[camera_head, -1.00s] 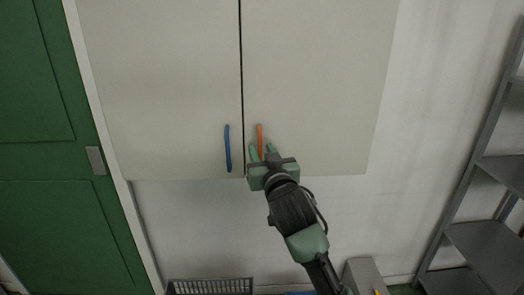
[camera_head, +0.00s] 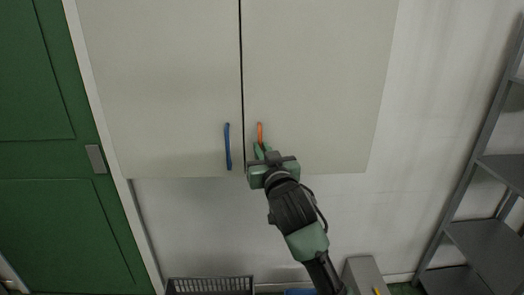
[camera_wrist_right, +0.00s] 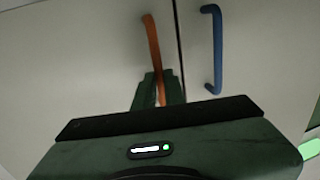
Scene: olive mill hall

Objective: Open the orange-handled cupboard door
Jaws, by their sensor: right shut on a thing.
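The pale cupboard has two doors, both shut, with a dark seam between them. The right door (camera_head: 315,80) bears the orange handle (camera_head: 260,132), a short upright bar near its lower inner corner. My right gripper (camera_head: 262,150) is shut on the lower part of the orange handle; its fingers hide that part in the head view. In the right wrist view, the orange handle (camera_wrist_right: 153,45) runs down between the green fingers (camera_wrist_right: 158,92). The left door (camera_head: 165,80) bears a blue handle (camera_head: 227,147), just left of the seam. My left gripper is not in view.
A green door (camera_head: 50,130) with a grey latch plate is at the left. Grey metal shelving (camera_head: 485,215) stands at the right. Below the cupboard are a dark crate (camera_head: 210,286) and a grey box (camera_head: 365,275). The wall between cupboard and shelving is bare.

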